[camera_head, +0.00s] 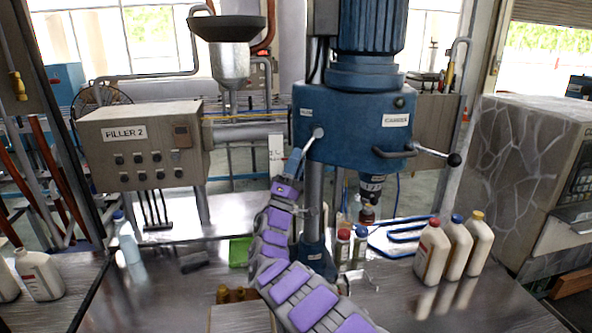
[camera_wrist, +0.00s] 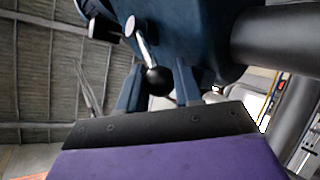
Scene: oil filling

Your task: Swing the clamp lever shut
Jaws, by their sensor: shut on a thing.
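The clamp lever (camera_head: 307,144) is a thin metal rod on the front of the blue capper head (camera_head: 345,131). It runs down and left from a pale hub. In the wrist view the lever (camera_wrist: 146,48) ends in a black ball knob (camera_wrist: 158,80) between my two blue fingers. My gripper (camera_head: 293,162) is at the lever's lower end, left of the capper's column, shut on the knob. It also shows in the wrist view (camera_wrist: 158,88). The knob is hidden by my fingers in the head view.
A second handle with a black knob (camera_head: 454,159) sticks out at the capper's right. Filler 2 (camera_head: 142,147) stands left. A green block (camera_head: 240,251) lies behind my arm.

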